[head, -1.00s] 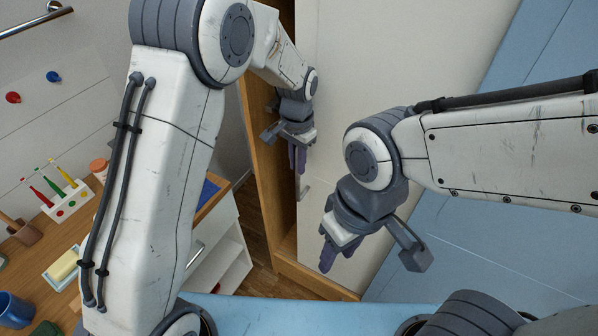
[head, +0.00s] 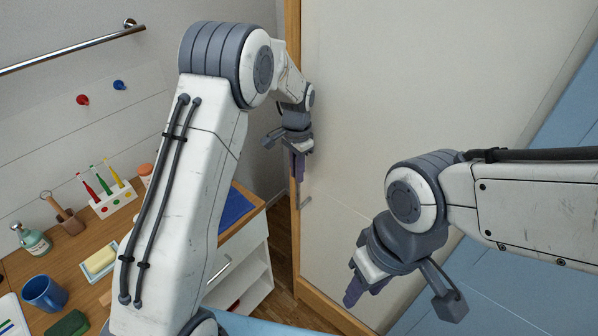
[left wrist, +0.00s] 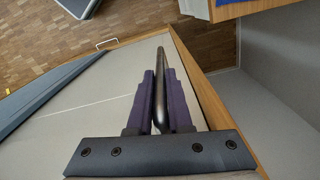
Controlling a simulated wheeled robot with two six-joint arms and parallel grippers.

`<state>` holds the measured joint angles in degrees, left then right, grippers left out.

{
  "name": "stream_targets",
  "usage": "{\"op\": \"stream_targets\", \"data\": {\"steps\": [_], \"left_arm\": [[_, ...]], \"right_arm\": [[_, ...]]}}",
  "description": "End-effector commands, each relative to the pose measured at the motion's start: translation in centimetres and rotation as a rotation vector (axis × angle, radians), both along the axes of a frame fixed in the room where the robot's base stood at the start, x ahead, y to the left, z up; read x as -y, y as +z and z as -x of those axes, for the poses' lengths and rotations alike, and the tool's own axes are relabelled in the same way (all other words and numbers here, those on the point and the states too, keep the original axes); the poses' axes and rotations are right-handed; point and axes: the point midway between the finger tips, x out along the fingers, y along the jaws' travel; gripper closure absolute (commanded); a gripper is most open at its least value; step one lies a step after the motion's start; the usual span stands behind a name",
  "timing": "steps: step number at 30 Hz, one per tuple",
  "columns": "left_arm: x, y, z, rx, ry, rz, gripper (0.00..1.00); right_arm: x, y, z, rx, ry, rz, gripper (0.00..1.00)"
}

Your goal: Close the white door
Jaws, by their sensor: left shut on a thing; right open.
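The white door (head: 430,100) is the large pale panel filling the middle and right of the head view. Its left and lower edges lie close along the wooden frame (head: 335,311), with no clear gap in view. My left gripper (head: 298,172) is at the door's left edge, shut on the dark bar handle (left wrist: 161,60), which runs between its purple fingers in the left wrist view. The handle's lower end (head: 305,202) shows below the fingers in the head view. My right gripper (head: 357,284) is open and empty in front of the door's lower part.
A wooden counter (head: 68,262) at the left carries a blue mug (head: 44,293), a soap dish (head: 100,262), a soap bottle (head: 32,240) and a toothbrush holder (head: 113,201). A white cabinet (head: 245,262) stands beneath it, left of the door. Wooden floor (head: 283,305) shows between.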

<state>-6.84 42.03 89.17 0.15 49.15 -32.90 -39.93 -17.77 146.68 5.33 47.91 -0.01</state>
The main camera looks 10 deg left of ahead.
Motion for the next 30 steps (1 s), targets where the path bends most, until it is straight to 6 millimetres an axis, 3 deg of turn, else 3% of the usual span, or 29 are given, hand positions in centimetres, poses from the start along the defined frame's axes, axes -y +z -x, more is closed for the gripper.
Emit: {"op": "stream_targets", "data": {"steps": [1,2,4,17,30], "left_arm": [[-0.4,0.3,-0.5,0.017,0.004,-0.002,1.0],[-0.4,0.3,-0.5,0.018,0.004,-0.002,0.79],[-0.4,0.3,-0.5,0.018,0.005,-0.002,0.53],[-0.2,0.9,-0.4,0.013,0.003,-0.001,0.53],[-0.2,8.8,-0.4,0.017,0.004,-0.002,0.53]], "right_arm": [[0.0,0.0,0.0,0.0,0.0,0.0,0.55],[0.0,0.0,0.0,0.0,0.0,0.0,0.55],[0.0,0.0,0.0,0.0,0.0,0.0,0.55],[0.0,-0.4,0.0,0.0,0.0,0.0,0.55],[0.0,-2.6,0.0,0.0,-0.003,0.0,0.55]]}}
